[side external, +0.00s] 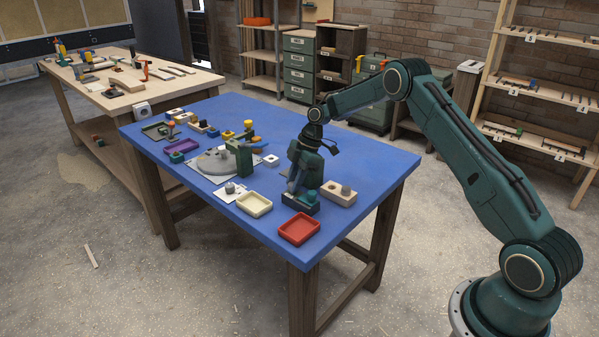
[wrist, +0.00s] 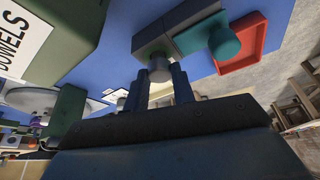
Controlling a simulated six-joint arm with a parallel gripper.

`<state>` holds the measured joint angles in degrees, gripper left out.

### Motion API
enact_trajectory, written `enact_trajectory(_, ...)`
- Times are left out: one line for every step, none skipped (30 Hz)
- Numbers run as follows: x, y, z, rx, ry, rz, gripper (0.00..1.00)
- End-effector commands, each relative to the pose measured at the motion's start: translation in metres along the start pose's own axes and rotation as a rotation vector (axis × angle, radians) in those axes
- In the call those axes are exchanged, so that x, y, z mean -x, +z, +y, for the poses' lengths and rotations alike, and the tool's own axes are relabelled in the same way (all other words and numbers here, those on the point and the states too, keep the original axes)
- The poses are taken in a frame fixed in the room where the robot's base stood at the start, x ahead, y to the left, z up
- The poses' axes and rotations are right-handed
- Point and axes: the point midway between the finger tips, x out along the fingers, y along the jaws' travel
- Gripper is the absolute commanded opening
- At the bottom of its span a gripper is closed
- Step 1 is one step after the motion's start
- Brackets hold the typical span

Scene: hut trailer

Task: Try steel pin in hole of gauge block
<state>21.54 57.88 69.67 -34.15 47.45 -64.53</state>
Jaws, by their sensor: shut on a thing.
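My gripper (side external: 298,184) is low over the front right part of the blue table. It is shut on a grey steel pin (wrist: 159,69), which shows between the two fingertips (wrist: 161,86) in the wrist view. The dark gauge block (side external: 303,208) stands just below the gripper, and it shows beyond the pin in the wrist view (wrist: 178,32). The pin's far end overlaps the block in that view. I cannot tell whether it is in a hole, touching or apart. A teal knob-like cylinder (wrist: 223,42) is at the block's other end.
A wooden block (side external: 337,197) with a grey peg is right of the gripper. A red tray (side external: 299,229) and a cream tray (side external: 254,205) lie in front. A green box (wrist: 45,35) marked DOWELS stands left. The table's right side is clear.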

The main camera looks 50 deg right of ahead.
Motion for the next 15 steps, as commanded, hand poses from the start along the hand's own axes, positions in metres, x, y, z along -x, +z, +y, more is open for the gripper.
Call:
enact_trajectory(-0.0001,0.0000,0.0000,0.000,0.000,0.000,0.03)
enact_trajectory(-0.0001,0.0000,0.0000,0.000,0.000,0.000,0.03)
enact_trajectory(-0.0001,0.0000,0.0000,0.000,0.000,0.000,0.03)
enact_trajectory(-0.0001,0.0000,0.0000,0.000,0.000,0.000,0.03)
enact_trajectory(-0.0001,0.0000,0.0000,0.000,0.000,0.000,0.03)
enact_trajectory(0.0000,-0.0001,0.0000,0.000,0.000,0.000,0.31)
enact_trajectory(0.0000,-0.0001,0.0000,0.000,0.000,0.000,0.37)
enact_trajectory(0.0000,-0.0001,0.0000,0.000,0.000,0.000,0.43)
enact_trajectory(0.0000,0.0000,0.0000,0.000,0.000,0.000,0.51)
enact_trajectory(0.0000,0.0000,0.0000,0.000,0.000,0.000,0.51)
enact_trajectory(0.0000,0.0000,0.0000,0.000,0.000,0.000,0.51)
enact_trajectory(0.0000,0.0000,0.0000,0.000,0.000,0.000,0.51)
enact_trajectory(0.0000,0.0000,0.0000,0.000,0.000,0.000,0.51)
enact_trajectory(0.0000,0.0000,0.0000,0.000,0.000,0.000,0.51)
enact_trajectory(0.0000,0.0000,0.0000,0.000,0.000,0.000,0.51)
